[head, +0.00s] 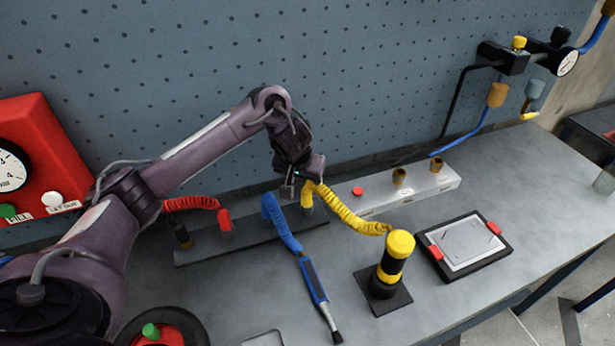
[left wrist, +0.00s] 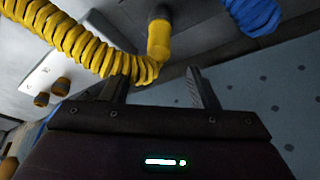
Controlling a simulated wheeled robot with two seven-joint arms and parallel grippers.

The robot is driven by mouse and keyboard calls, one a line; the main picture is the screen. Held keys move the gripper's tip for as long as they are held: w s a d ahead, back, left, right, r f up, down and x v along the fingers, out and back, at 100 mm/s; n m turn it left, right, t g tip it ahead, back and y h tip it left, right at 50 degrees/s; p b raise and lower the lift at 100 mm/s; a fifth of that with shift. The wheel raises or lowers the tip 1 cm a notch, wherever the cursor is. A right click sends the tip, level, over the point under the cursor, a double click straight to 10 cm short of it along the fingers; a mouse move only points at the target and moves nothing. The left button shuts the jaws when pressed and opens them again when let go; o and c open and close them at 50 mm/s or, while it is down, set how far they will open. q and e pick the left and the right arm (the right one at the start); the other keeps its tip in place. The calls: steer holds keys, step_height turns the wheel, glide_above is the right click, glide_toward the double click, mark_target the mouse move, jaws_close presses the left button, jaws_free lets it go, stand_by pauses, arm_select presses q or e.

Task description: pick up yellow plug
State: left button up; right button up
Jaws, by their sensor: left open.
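The yellow plug (head: 307,196) stands upright in the dark strip at the back of the bench, with a coiled yellow hose (head: 345,212) joined to it. My left gripper (head: 297,188) is beside the plug's upper part in the head view and partly overlaps it. In the left wrist view the open fingers (left wrist: 165,82) have nothing between them. The yellow plug (left wrist: 159,38) shows just beyond the fingertips, roughly in line with the gap, with the coil crossing near the left finger. My right gripper is not in view.
A blue coiled hose (head: 279,220) and a red plug (head: 225,222) are on the same dark strip (head: 255,239). A yellow-and-black cylinder (head: 398,250) stands at the hose's other end. A white box (head: 430,184) is to the right, and a framed tablet (head: 465,243) lies on the bench.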

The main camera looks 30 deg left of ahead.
mark_target(307, 189)
arm_select(q)
step_height(307, 189, down, 2)
steer(key=shift+w+d+b, duration=0.1)
steer(key=shift+b, duration=0.9)
steer(key=shift+f, duration=0.3)
steer(key=x, duration=0.4)
steer(key=shift+w+f+b, duration=0.2)
steer(key=shift+b, duration=0.15)
steer(key=shift+w+f, duration=0.1)
steer(key=shift+f, duration=0.05)
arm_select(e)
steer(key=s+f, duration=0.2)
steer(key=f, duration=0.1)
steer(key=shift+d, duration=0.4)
arm_select(q)
steer(key=c, duration=1.1)
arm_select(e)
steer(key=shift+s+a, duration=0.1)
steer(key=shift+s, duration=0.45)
